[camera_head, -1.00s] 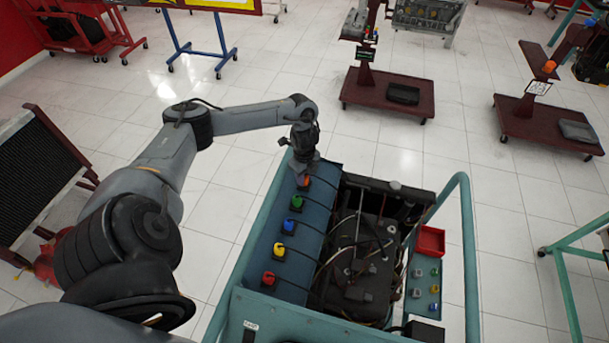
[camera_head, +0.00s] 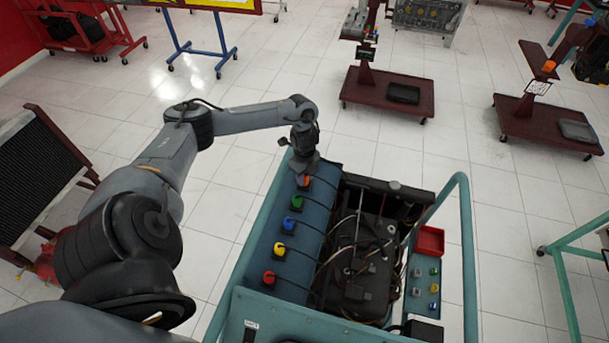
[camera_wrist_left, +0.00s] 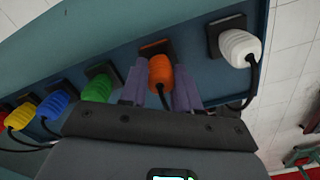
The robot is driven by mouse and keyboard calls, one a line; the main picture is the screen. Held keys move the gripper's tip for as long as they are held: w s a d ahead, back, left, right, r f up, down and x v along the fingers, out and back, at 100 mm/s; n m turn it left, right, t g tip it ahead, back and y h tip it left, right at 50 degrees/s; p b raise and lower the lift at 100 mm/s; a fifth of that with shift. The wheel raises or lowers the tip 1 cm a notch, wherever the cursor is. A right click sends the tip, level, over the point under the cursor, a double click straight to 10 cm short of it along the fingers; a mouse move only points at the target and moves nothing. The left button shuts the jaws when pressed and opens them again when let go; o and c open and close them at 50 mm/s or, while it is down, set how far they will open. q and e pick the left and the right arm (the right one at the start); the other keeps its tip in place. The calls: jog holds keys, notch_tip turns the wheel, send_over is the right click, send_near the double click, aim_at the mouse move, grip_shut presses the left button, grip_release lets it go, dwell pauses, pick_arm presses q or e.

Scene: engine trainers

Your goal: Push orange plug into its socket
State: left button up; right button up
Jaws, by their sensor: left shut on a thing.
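The orange plug (camera_head: 304,182) is at the far end of a row of coloured plugs on the blue panel (camera_head: 264,222). In the left wrist view the orange plug (camera_wrist_left: 160,74) sits between the two purple fingers of my left gripper (camera_wrist_left: 160,86), which is shut on it. Its black square socket (camera_wrist_left: 155,48) shows just behind the plug. I cannot tell how deep the plug sits. In the head view my left gripper (camera_head: 304,166) is over the panel's far end and hides part of the plug. My right gripper is not in view.
A white plug (camera_wrist_left: 238,48) is on one side of the orange one. Green (camera_head: 297,202), blue (camera_head: 289,223), yellow (camera_head: 279,249) and red (camera_head: 269,278) plugs are on the other. Black cables run across the panel. A teal frame rail (camera_head: 467,250) surrounds the engine.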

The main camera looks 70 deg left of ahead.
pick_arm(q)
jog(key=shift+f, duration=0.3)
dwell(0.7)
jog(key=o, duration=1.1)
jog(key=shift+r, duration=0.2)
jog(key=shift+r+p, duration=1.2)
jog(key=shift+p, duration=0.1)
jog(key=shift+r+p, duration=2.15)
jog(key=shift+p, duration=0.05)
